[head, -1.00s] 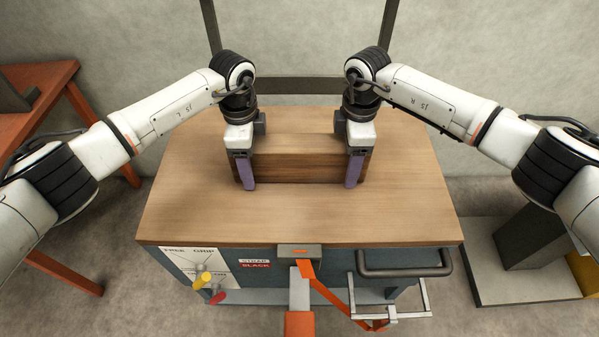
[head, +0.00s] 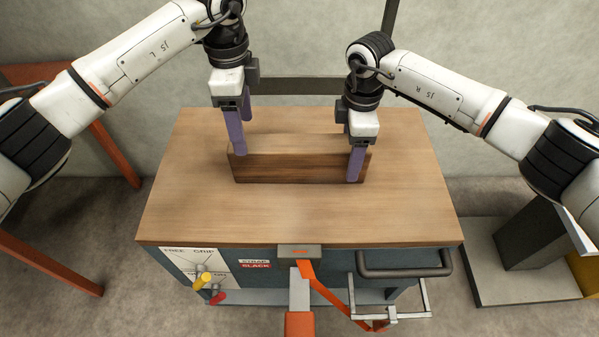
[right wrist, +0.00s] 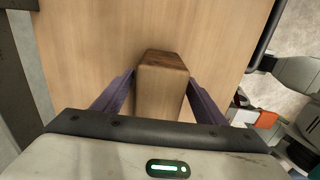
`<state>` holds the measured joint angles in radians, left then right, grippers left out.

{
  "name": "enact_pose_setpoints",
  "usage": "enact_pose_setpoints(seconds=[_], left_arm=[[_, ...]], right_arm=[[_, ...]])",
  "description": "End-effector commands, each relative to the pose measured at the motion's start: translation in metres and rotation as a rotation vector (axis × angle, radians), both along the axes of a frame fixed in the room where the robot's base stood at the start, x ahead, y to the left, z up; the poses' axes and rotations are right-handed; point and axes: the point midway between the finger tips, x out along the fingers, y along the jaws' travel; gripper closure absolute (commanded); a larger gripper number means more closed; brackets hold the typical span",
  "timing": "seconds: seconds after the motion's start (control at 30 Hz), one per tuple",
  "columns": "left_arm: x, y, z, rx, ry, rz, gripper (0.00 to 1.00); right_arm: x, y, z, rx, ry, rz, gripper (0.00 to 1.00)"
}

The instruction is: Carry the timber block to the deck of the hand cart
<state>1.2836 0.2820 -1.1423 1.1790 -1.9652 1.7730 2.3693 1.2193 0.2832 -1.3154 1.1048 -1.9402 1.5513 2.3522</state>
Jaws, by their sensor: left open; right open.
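The timber block (head: 290,168), a long brown beam, lies on the wooden top (head: 190,215) of a blue-grey unit, near its back. My left gripper (head: 243,138) is open and empty, raised above the block's left end, its fingertips near the block's upper edge. My right gripper (head: 352,161) is open at the block's right end, one finger in front of it and the other partly hidden behind. In the right wrist view the block's end (right wrist: 162,78) lies between the two spread fingers. I cannot tell which surface is the hand cart's deck.
A dark frame (head: 300,86) stands behind the top. An orange strap (head: 325,290), a handle (head: 404,270) and yellow and red knobs (head: 203,279) are at the front. A grey platform with a post (head: 530,240) stands at the right. The top's front half is clear.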

Motion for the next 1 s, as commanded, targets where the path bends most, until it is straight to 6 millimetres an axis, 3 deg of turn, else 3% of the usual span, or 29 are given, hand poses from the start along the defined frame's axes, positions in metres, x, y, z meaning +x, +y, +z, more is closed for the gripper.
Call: enact_pose_setpoints(seconds=[0.2,0.4,0.6,1.0], left_arm=[[0.000,0.000,0.000,0.000,-0.001,0.000,0.34],[0.000,0.000,-0.001,0.000,-0.001,0.000,0.34],[0.000,0.000,-0.001,0.000,-0.001,0.000,0.34],[0.000,0.000,-0.001,0.000,-0.001,0.000,0.34]], right_arm=[[0.001,0.001,0.050,0.002,-0.004,0.001,0.34],[0.000,0.000,0.082,0.002,-0.002,-0.001,0.34],[0.000,0.000,0.094,0.001,-0.001,-0.001,0.34],[0.000,0.000,0.094,0.001,0.000,-0.001,0.34]])
